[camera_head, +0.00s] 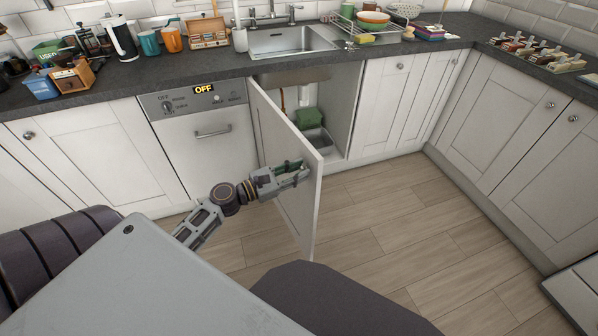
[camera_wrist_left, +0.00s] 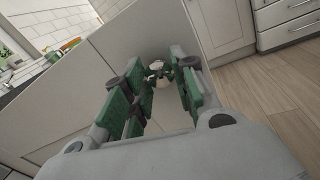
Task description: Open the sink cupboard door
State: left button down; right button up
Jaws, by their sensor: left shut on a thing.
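The sink cupboard door (camera_head: 272,128) is a white panel standing swung well out from the cabinet below the sink. My left gripper (camera_head: 296,172) is at the door's outer face, close to its free edge. In the left wrist view the gripper's green-padded fingers (camera_wrist_left: 160,85) are on both sides of a round metal knob (camera_wrist_left: 159,76) on the door (camera_wrist_left: 125,45), and shut on it. The knob is hidden by the fingers in the head view. The open cupboard (camera_head: 342,108) shows a green item (camera_head: 308,117) and a grey tub (camera_head: 322,143) inside. My right gripper is not in view.
A dishwasher (camera_head: 190,145) with a bar handle and an OFF display is left of the door. The worktop (camera_head: 370,47) holds a sink (camera_head: 288,40) and a dish rack. Wooden floor (camera_head: 390,215) right of the door is clear.

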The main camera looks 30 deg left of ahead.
pick_arm(q)
jog(key=c, duration=1.1)
grip_release()
jog(key=shift+c, duration=0.2)
jog(key=shift+s, duration=0.1)
jog(key=v, duration=1.2)
jog(key=shift+d, duration=0.1)
